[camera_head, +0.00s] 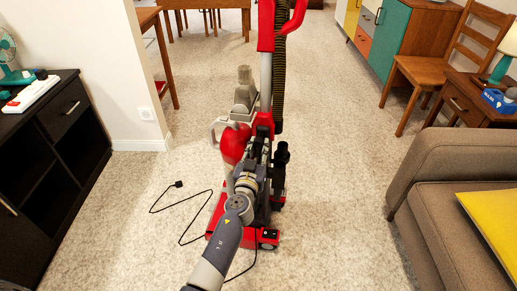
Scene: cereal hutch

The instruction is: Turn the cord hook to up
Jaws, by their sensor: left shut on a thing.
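A red and grey upright vacuum cleaner (265,122) stands on the carpet in the middle of the head view. My left arm reaches up from the bottom edge to the vacuum's back. My left gripper (258,150) is at the vacuum's body, below the red upper handle, and is shut on a small part there, which looks like the cord hook. The hook itself is hidden by the gripper and wrist, so its direction cannot be told. My right gripper is not in view.
A black cord (183,232) with its plug lies on the carpet left of the vacuum. A black cabinet (70,120) stands left, a brown sofa (440,165) right. Carpet between the vacuum and sofa is clear.

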